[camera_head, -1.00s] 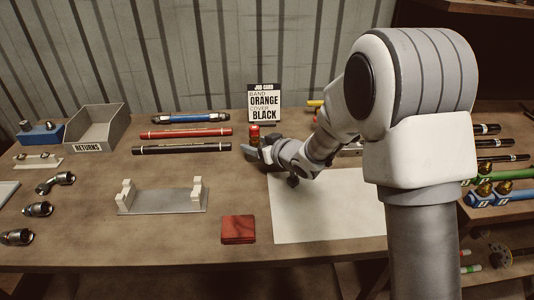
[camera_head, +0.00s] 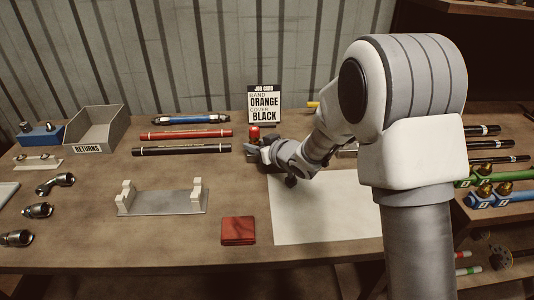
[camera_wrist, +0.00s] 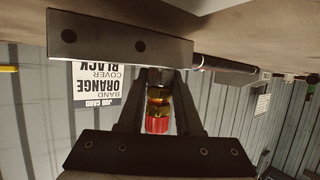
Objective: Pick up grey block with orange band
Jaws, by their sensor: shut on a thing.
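My gripper (camera_wrist: 158,80) is low over the back middle of the bench, its two dark fingers closed on a small piece (camera_wrist: 157,99). In the wrist view, which is upside down, this piece is dark grey at the fingertips, with an amber-orange band and a red end. In the head view, its red end (camera_head: 254,132) shows just behind my gripper (camera_head: 258,149), in front of the job card (camera_head: 264,103). My gripper hides its lower part there. I cannot tell whether it touches the bench.
The card reads band orange, cover black. Red (camera_head: 187,134) and black (camera_head: 182,149) rods lie to the left, near the returns bin (camera_head: 120,128). A grey cradle (camera_head: 162,202), a red square pad (camera_head: 238,230) and a white sheet (camera_head: 325,215) lie in front.

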